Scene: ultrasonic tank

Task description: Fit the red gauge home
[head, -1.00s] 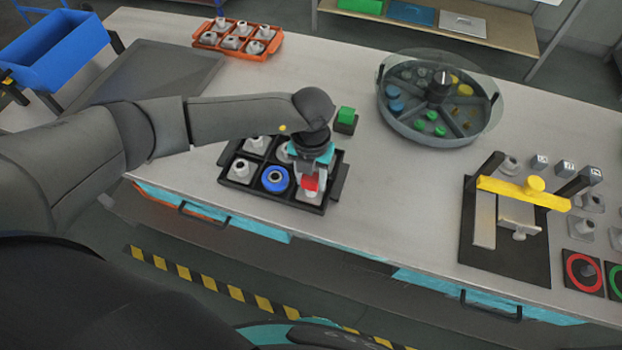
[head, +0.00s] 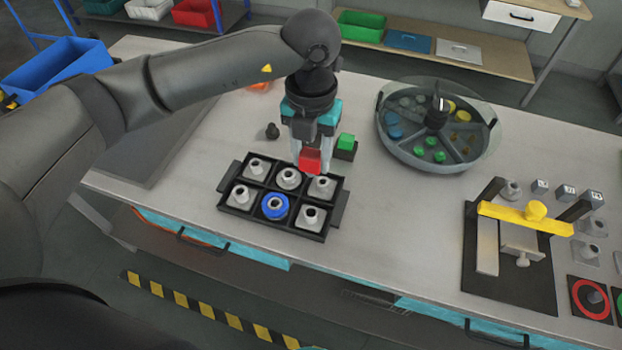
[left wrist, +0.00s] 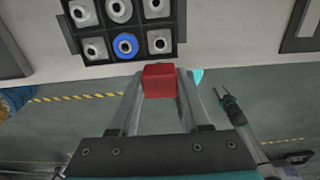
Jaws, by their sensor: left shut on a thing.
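The red gauge (head: 310,160) is a small red block between the fingers of my left gripper (head: 310,165). The gripper is shut on it and holds it in the air, over the back right part of the black tray in the head view. In the left wrist view the red gauge (left wrist: 159,81) sits between the fingertips, clear of the tray. The black tray (head: 338,209) has compartments holding several grey bored parts and one part with a blue ring (head: 275,206). The gauge's underside is hidden. A dark forked end (left wrist: 230,102), apparently my right gripper, shows small in the left wrist view.
A round divided bin (head: 437,125) and a yellow-barred fixture (head: 525,190) stand to the right. Bare bench lies between tray and fixture.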

